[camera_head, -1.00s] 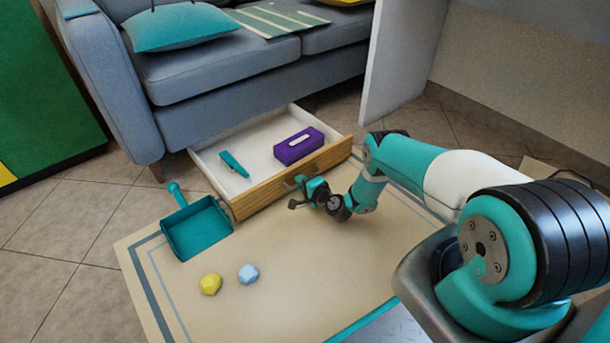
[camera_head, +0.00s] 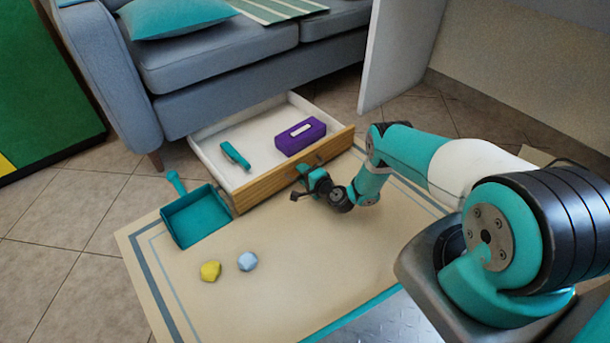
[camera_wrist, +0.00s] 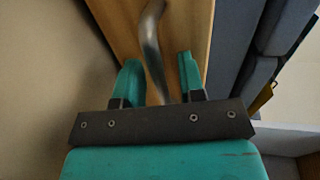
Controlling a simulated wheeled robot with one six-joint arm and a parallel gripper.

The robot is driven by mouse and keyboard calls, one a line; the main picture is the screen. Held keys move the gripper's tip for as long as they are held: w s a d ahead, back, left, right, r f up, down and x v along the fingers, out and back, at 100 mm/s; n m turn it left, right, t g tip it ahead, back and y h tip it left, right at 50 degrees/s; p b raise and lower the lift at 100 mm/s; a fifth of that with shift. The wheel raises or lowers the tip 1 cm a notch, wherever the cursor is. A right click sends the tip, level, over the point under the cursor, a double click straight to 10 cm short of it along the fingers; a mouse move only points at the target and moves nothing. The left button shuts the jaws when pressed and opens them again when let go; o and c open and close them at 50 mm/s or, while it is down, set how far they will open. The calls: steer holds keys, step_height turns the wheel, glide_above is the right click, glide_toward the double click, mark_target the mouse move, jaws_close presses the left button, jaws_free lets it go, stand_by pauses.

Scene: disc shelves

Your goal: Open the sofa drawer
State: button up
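The sofa drawer (camera_head: 213,156) under the grey sofa (camera_head: 230,65) stands well out, its white inside showing. Its wooden front (camera_head: 262,187) carries a metal handle (camera_head: 319,158), which also shows in the wrist view (camera_wrist: 150,38). My gripper (camera_head: 299,181) is just in front of the drawer front, near the handle. In the wrist view my gripper (camera_wrist: 160,75) has its two teal fingers apart, with the handle's lower end between them in the picture. I see a gap beside each finger, so it does not grip the handle.
A purple box (camera_head: 300,138) and a teal object (camera_head: 235,155) lie in the drawer. A teal dustpan (camera_head: 196,216) sits beside it. Yellow (camera_head: 210,271) and blue (camera_head: 247,261) lumps lie on the beige mat (camera_head: 300,285). A white panel (camera_head: 395,55) stands at right.

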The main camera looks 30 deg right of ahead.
steer(key=p+v, duration=1.1)
steer(key=v, duration=0.6)
steer(key=shift+s+p, duration=0.2)
steer(key=shift+p, duration=0.1)
